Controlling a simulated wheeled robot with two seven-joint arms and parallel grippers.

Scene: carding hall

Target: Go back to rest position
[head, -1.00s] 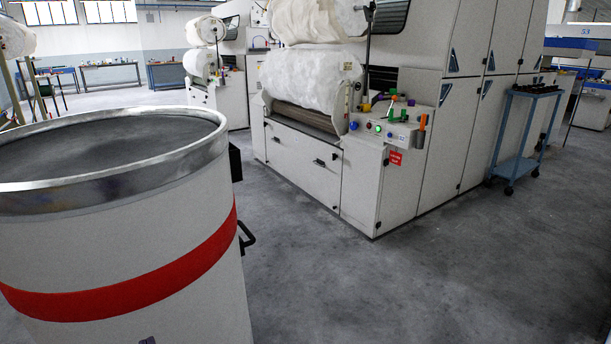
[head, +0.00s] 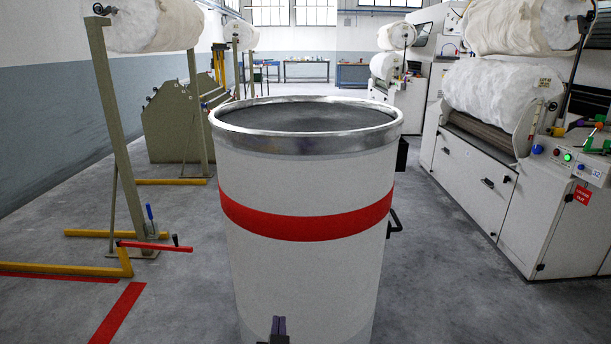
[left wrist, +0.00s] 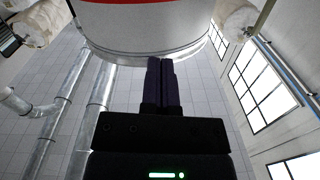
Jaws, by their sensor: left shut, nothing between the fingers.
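My left gripper (head: 279,327) shows at the bottom middle of the head view, in front of the lower part of a big white can. It is shut and empty. In the left wrist view its two dark fingers (left wrist: 160,66) lie together, with the can's base just beyond them. I cannot tell whether they touch the can. My right gripper is not in view.
The white can (head: 300,270) with a red band and metal rim stands upright close in front. A frame with a red-handled lever (head: 150,246) stands left. A carding machine (head: 460,175) stands right. Grey floor is free on both sides of the can.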

